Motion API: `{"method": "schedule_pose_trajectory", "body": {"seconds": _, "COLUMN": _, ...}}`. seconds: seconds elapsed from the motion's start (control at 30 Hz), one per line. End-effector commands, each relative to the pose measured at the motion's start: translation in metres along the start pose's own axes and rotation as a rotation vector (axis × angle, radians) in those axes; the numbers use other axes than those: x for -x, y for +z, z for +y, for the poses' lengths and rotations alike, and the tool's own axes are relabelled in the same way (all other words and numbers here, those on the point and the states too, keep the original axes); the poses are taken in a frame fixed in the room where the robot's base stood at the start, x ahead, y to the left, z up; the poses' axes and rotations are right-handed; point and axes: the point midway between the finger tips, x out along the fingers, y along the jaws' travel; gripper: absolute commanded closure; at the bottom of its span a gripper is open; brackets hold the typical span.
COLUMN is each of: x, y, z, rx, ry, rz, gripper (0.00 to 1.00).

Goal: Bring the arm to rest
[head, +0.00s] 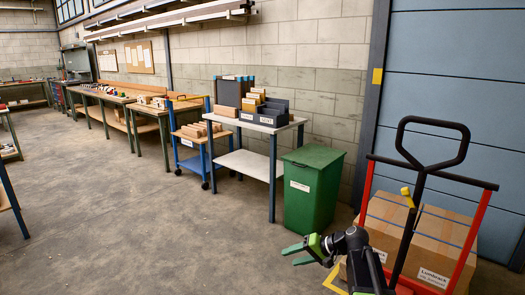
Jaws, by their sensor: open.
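My gripper (296,254) shows at the bottom of the head view, right of the middle. Its green fingers point left, are apart and hold nothing. The dark arm (352,245) behind it reaches up from the bottom edge. The gripper is over bare floor in the picture, in front of the green bin (312,190). No fly press can be made out in this view.
A red pallet truck (466,240) with cardboard boxes (425,238) stands close on the right. A grey table (247,161) with file boxes and a blue trolley (186,163) stand along the wall. Workbenches (110,97) follow farther back. The concrete floor (120,220) at left is clear.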

Motion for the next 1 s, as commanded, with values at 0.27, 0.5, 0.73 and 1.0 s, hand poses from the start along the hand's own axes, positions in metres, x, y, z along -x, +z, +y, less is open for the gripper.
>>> {"method": "schedule_pose_trajectory", "body": {"seconds": 0.27, "x": -0.028, "y": 0.142, "z": 0.038, "rx": 0.17, "ry": 0.48, "rz": -0.265, "gripper": 0.53}}
{"method": "schedule_pose_trajectory", "body": {"seconds": 0.5, "x": 0.045, "y": 0.173, "z": 0.108, "rx": 0.15, "ry": 0.889, "rz": -0.332, "gripper": 0.53}}
{"method": "schedule_pose_trajectory", "body": {"seconds": 0.73, "x": 0.087, "y": 0.154, "z": 0.046, "rx": 0.139, "ry": 0.875, "rz": -0.33, "gripper": 0.53}}
{"method": "schedule_pose_trajectory", "body": {"seconds": 1.0, "x": 0.146, "y": 0.131, "z": -0.031, "rx": 0.139, "ry": 0.874, "rz": -0.329, "gripper": 0.53}}
